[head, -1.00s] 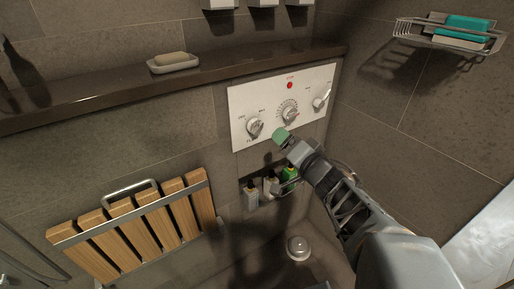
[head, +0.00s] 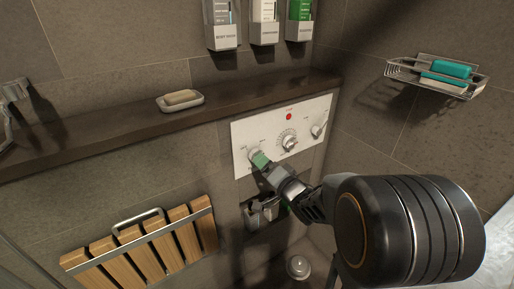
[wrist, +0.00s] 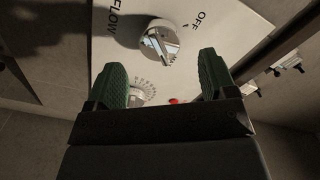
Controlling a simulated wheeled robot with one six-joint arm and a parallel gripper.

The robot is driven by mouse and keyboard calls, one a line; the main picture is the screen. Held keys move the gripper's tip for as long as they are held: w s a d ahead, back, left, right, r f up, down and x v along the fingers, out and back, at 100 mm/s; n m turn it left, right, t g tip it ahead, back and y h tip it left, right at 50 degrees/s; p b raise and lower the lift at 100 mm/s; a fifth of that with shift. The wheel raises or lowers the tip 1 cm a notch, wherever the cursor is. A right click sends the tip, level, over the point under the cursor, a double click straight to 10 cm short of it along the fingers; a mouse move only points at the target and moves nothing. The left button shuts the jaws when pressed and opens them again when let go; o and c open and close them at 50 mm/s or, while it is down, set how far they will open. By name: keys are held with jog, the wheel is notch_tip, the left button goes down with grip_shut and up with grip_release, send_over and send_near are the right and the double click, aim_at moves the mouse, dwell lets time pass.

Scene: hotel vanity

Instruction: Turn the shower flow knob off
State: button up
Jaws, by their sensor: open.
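The white shower control panel (head: 300,117) is on the tiled wall below the ledge. Its left knob, the flow knob (head: 254,153), is partly hidden by my gripper (head: 260,161). In the wrist view the silver round flow knob (wrist: 160,42), with a raised bar handle, is between the words FLOW and OFF on the panel. My gripper (wrist: 162,64) is open, its two green fingers spread to either side below the knob in that view. The knob appears just beyond the fingertips; I cannot tell whether they touch.
The middle dial (head: 289,140) and right knob (head: 317,130) are close by. A dark ledge (head: 120,122) with a soap dish (head: 181,102) runs above. A wire soap basket (head: 436,77) is on the right wall. A wooden folding seat (head: 150,245) is lower left.

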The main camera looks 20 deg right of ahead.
jog(key=shift+b+x, duration=0.55)
jog(key=shift+x, duration=2.15)
jog(key=c, duration=0.9)
